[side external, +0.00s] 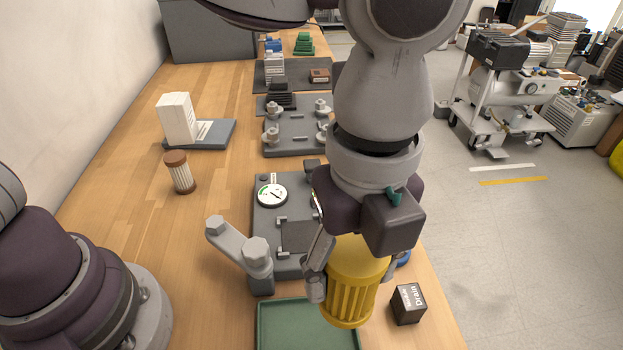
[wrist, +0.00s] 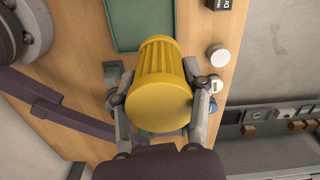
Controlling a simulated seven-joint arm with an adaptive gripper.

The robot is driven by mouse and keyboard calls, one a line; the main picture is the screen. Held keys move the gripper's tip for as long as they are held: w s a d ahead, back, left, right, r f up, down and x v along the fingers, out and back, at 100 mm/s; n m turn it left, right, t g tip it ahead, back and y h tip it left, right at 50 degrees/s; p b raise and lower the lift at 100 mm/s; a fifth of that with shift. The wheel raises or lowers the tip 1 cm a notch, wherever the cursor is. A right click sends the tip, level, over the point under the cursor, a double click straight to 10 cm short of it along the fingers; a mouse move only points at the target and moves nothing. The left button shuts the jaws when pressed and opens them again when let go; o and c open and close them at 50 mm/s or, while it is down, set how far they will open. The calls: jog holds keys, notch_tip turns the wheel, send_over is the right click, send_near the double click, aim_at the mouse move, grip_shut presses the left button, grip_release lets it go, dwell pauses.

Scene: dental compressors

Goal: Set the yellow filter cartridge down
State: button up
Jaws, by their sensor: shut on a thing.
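The yellow filter cartridge (side external: 351,290) is a ribbed cylinder held by my gripper in the side view. In the wrist view the cartridge (wrist: 158,92) fills the middle, with its smooth round end toward the camera. My gripper (side external: 350,280) is shut on it, one finger on each side; the fingers also show in the wrist view (wrist: 160,95). In the side view the cartridge appears beside and partly over the right part of a green tray (side external: 275,325). Its height above the bench is hard to tell. The tray also shows in the wrist view (wrist: 130,32).
A dark block labelled Drain (side external: 407,304) stands right of the cartridge. A grey unit with a gauge (side external: 272,196) and a grey lever (side external: 235,246) are behind the tray. A brown-capped filter (side external: 180,174) stands upright at left. Wooden bench around it is clear.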

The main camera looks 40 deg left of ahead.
jog(key=w+a+r+n, duration=0.1)
jog(key=w+a+n, duration=0.25)
jog(key=a, duration=0.55)
jog(key=w+a+r+n, duration=0.1)
jog(key=w+a+n, duration=0.1)
jog(key=a+n, duration=0.5)
jog(key=s+a+f+n, duration=0.1)
jog(key=s+a+n, duration=0.2)
jog(key=a, duration=0.4)
jog(key=s+a+n, duration=0.3)
jog(key=a, duration=0.5)
notch_tip(320, 180, down, 10)
jog(key=shift+m, duration=0.25)
jog(key=w+a, duration=0.2)
jog(key=w, duration=0.2)
jog(key=w+a+f, duration=0.1)
jog(key=w, duration=0.4)
jog(key=w+a, duration=0.2)
jog(key=w, duration=0.3)
jog(key=shift+w+a+f, duration=0.2)
jog(key=shift+a+f, duration=0.1)
jog(key=shift+a, duration=0.05)
jog(key=shift+w+f, duration=0.1)
jog(key=shift+f, duration=1.65)
